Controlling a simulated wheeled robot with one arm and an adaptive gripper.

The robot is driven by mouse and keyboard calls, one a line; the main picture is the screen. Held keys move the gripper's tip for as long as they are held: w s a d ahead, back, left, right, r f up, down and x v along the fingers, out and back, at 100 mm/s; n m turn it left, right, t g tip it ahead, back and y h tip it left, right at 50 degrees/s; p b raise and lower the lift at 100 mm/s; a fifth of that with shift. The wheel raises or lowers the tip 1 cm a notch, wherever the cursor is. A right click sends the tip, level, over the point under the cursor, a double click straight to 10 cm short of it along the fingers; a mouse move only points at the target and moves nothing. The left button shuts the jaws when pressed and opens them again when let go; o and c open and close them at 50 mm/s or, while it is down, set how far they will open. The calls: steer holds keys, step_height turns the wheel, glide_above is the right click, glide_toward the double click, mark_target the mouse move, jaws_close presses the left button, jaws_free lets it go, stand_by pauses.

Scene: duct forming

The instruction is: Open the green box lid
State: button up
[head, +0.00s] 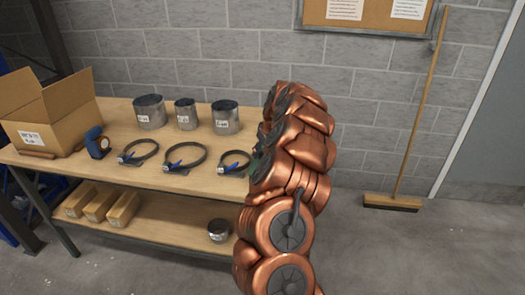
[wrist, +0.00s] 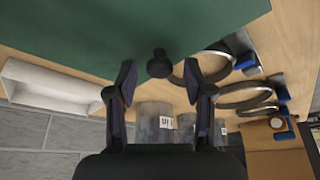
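The green box's flat green surface (wrist: 140,25) fills the upper part of the wrist view, with a round black knob (wrist: 160,64) on it near one edge. In the head view only a small green patch shows beside my arm; the rest of the box is hidden behind the arm. My gripper (wrist: 158,76) is open, its two dark fingers apart on either side of the knob in the picture. A gap shows between the knob and each finger. How far the fingertips are from it in depth I cannot tell. In the head view the gripper is hidden by my arm.
The wooden workbench (head: 205,183) holds metal duct rings (head: 150,111), several clamps (head: 185,158), a blue-handled tool (head: 97,142) and an open cardboard box (head: 47,112). A white tray-like object (wrist: 55,88) lies near the green box. A broom (head: 420,110) leans on the wall; the floor at right is clear.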

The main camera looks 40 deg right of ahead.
jaws_close()
steer(key=shift+r, duration=0.1)
stand_by(0.5)
